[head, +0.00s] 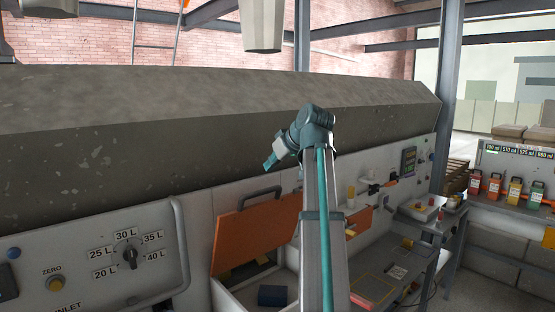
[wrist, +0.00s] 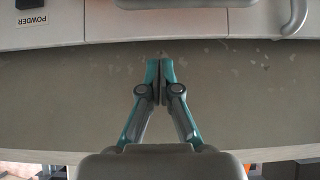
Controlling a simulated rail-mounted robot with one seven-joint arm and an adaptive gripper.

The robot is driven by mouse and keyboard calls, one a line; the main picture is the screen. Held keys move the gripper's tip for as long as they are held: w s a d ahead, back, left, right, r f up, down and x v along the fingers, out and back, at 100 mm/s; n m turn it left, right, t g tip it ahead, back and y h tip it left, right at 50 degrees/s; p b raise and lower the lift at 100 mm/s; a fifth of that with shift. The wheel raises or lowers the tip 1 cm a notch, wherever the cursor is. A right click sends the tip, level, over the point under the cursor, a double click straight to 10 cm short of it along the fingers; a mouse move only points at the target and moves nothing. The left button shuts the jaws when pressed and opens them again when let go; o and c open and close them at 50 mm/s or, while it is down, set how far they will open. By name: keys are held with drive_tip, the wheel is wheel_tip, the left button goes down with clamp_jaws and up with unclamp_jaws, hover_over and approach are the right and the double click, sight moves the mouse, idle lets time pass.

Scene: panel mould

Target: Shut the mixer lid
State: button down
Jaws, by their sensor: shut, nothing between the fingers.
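No lid is labelled as the mixer's. An orange panel with a dark handle (head: 255,235) stands raised and tilted above an open white box (head: 240,297) in the head view; I cannot tell whether it is the mixer lid. My gripper (head: 269,164) is up in front of the grey concrete beam, above and apart from the orange panel. In the wrist view my gripper (wrist: 162,82) has its teal fingers together, with nothing between them, in front of the grey surface.
The long concrete beam (head: 200,110) runs across behind my arm. A dial panel (head: 127,252) with litre marks is at lower left. A dark blue cylinder (head: 272,296) sits in the white box. A bench (head: 395,265) and coloured dispensers (head: 515,190) are at right.

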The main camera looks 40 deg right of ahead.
drive_tip(key=p, duration=0.2)
hover_over(268, 202)
drive_tip(key=w, duration=0.2)
wheel_tip(268, 202, down, 3)
drive_tip(key=shift+s+a+f+p, duration=0.1)
drive_tip(key=shift+s+f+p, duration=0.45)
drive_tip(key=shift+s+f, duration=0.65)
drive_tip(key=shift+s, duration=0.05)
drive_tip(key=shift+f, duration=0.25)
drive_tip(key=shift+s, duration=0.1)
drive_tip(key=shift+s, duration=0.1)
